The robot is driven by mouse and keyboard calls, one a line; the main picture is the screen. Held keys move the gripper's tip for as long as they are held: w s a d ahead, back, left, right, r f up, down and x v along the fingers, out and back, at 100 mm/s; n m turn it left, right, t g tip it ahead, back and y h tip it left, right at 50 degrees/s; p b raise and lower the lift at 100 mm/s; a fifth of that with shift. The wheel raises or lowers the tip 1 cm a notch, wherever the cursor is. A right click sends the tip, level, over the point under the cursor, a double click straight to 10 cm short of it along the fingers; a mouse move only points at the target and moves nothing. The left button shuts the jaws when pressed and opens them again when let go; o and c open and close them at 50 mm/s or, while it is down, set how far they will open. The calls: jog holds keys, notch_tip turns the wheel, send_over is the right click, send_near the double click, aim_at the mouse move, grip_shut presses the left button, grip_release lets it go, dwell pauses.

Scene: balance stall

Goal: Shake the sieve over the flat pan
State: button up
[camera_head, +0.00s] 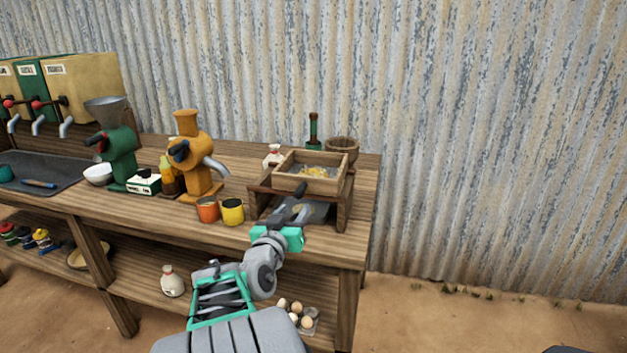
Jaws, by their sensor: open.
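The sieve (346,177) is a square wooden box with grain and grey mesh inside. It rests on a dark wooden stand near the right end of the bench. The flat pan (318,214) is a grey piece under the stand, partly hidden by my gripper and the stand's legs. My gripper (297,197) is open in front of the sieve's near side. Its fingers overlap the stand and the sieve's lower front edge in the picture. I cannot tell whether they touch anything.
An orange cup (207,210) and a yellow cup (232,212) stand left of the stand. An orange mill (187,150) and a green mill (118,150) are farther left. A wooden mortar (343,149) and a white sack (273,155) stand behind. Eggs (294,308) lie on the lower shelf.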

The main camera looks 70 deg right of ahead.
aim_at(297, 196)
jog(key=shift+w+d+r+n, duration=0.1)
jog(key=shift+w+r+n, duration=0.2)
jog(key=shift+r, duration=0.4)
jog(key=shift+w+d, duration=0.1)
jog(key=shift+d, duration=0.2)
jog(key=d, duration=0.4)
jog(key=w+d, duration=0.1)
jog(key=d, duration=0.1)
jog(key=shift+d, duration=0.4)
grip_shut()
